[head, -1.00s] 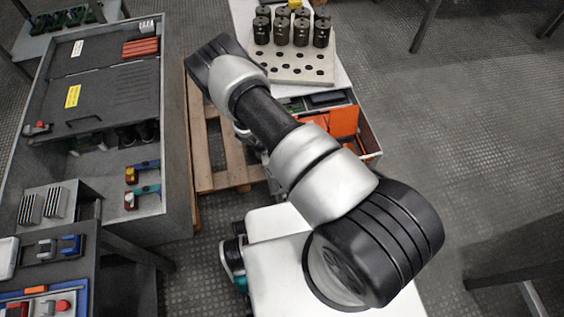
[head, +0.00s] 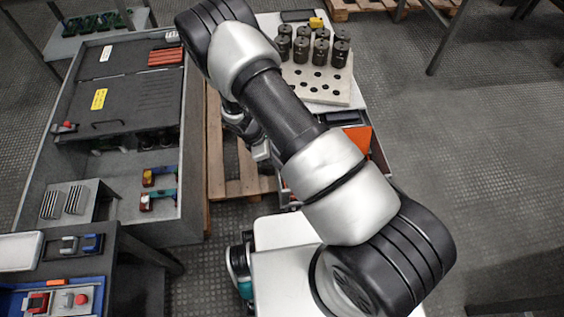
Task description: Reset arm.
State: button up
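My arm stretches from its mount at the lower right to its bent elbow at the upper left in the head view. Wrist-side links of my arm show in part under the upper link. My gripper's fingers cannot be seen; the arm hides that area, so I cannot see whether it holds anything.
Several black cylinders (head: 321,50) stand in a pale holed block (head: 328,85) behind the arm. A grey cabinet (head: 193,150) with a dark panel (head: 130,100) stands left, beside a wooden pallet (head: 216,150). An orange part (head: 357,145) lies right of the arm. Right-hand floor is open.

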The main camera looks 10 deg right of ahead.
jog(key=shift+a+r, duration=0.15)
jog(key=shift+r, duration=0.25)
notch_tip(320, 180, up, 28)
jog(key=w+d+m+t+y, duration=0.1)
jog(key=w+d+m+y, duration=0.15)
jog(key=m, duration=0.55)
jog(key=s+d+r+m+t+y, duration=0.1)
jog(key=s+d+r+m+t, duration=0.3)
jog(key=s+r, duration=0.65)
jog(key=s+d+r+m+t+y, duration=0.1)
jog(key=s+r+m, duration=0.5)
jog(key=s+r, duration=0.5)
notch_tip(320, 180, up, 24)
jog(key=p, duration=2.3)
jog(key=shift+w+d, duration=0.2)
jog(key=shift+w, duration=0.1)
